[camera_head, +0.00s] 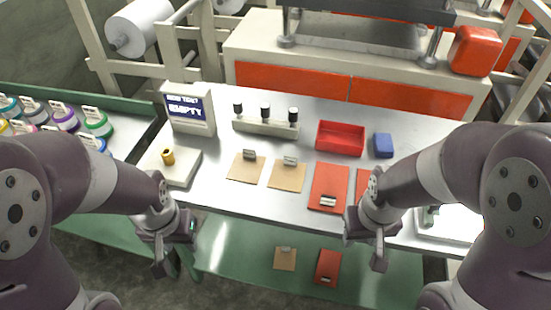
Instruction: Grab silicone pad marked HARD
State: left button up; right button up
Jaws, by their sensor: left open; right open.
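Two tan pads, one on the left (244,172) and one beside it (286,178), lie flat on the metal table. To their right lie a red-orange pad (327,181) and another red-orange pad (362,180), partly hidden by my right arm. Small labels or clips sit on the pads, but their text is too small to read, so I cannot tell which is marked HARD. My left gripper (173,258) is open and empty at the table's front left edge. My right gripper (369,249) is open and empty in front of the red-orange pads, apart from them.
A red tray (340,139), a blue block (383,145) and a holder with black-topped knobs (265,127) stand behind the pads. A display reading EMPTY (190,112) stands at left. A lower green shelf (236,262) holds a tan pad (285,260) and a red-orange pad (327,265).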

aim_at(329, 187)
jog(key=i+j, duration=0.15)
jog(key=z, duration=0.4)
jog(key=i+j+z, duration=0.1)
jog(key=z, duration=0.3)
jog(key=j+z, duration=0.15)
jog(key=z, duration=0.3)
jog(key=i+j+z, duration=0.1)
jog(key=z, duration=0.3)
